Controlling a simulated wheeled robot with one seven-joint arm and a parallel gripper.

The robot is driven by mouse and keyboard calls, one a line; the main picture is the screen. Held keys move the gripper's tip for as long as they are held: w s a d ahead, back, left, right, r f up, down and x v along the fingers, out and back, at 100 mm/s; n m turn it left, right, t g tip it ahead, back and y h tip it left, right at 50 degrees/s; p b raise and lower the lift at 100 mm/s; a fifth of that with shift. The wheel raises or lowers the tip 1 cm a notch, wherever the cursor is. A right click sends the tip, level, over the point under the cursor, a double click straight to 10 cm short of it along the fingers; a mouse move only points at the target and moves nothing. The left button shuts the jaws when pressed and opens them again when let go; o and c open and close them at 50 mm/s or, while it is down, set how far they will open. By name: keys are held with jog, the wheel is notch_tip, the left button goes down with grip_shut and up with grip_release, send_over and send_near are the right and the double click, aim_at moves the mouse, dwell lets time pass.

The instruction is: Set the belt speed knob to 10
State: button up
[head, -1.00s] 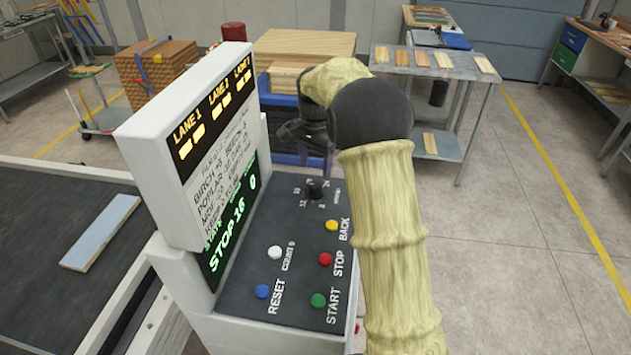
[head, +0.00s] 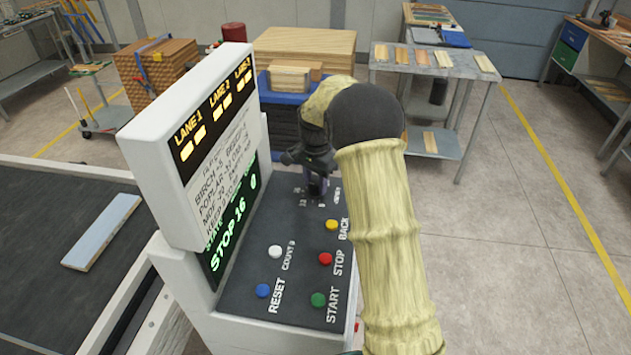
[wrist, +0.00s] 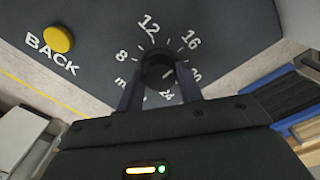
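The belt speed knob (wrist: 158,66) is a round black dial on the sloped dark panel (head: 238,300), with 8, 12, 16, 20 and 24 marked around it. A small white mark shows on its lower right in the wrist view; its exact reading is unclear. My gripper (wrist: 159,82) is open, with one finger on each side of the knob and the tips close to it. Contact cannot be told. In the head view my gripper (head: 317,186) stands over the knob and mostly hides it. The display (head: 228,225) reads STOP 16 and 0.
Yellow BACK (head: 331,225), red STOP (head: 325,258), green START (head: 318,300), blue RESET (head: 263,291) and white COUNT 0 (head: 275,252) buttons sit nearer on the panel. The white screen housing (head: 150,160) rises to the left. Open floor lies to the right.

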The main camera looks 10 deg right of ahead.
jog(key=shift+n, duration=0.4)
jog(key=n+p, duration=0.1)
jog(key=n, duration=0.3)
jog(key=shift+r+p, duration=0.1)
jog(key=shift+p, duration=0.25)
jog(key=n+p, duration=0.1)
jog(key=n, duration=0.3)
jog(key=shift+n, duration=0.3)
jog(key=n+p, duration=0.1)
jog(key=n, duration=0.3)
jog(key=shift+n, duration=0.3)
jog(key=shift+n+p, duration=0.65)
jog(key=shift+n, duration=1.35)
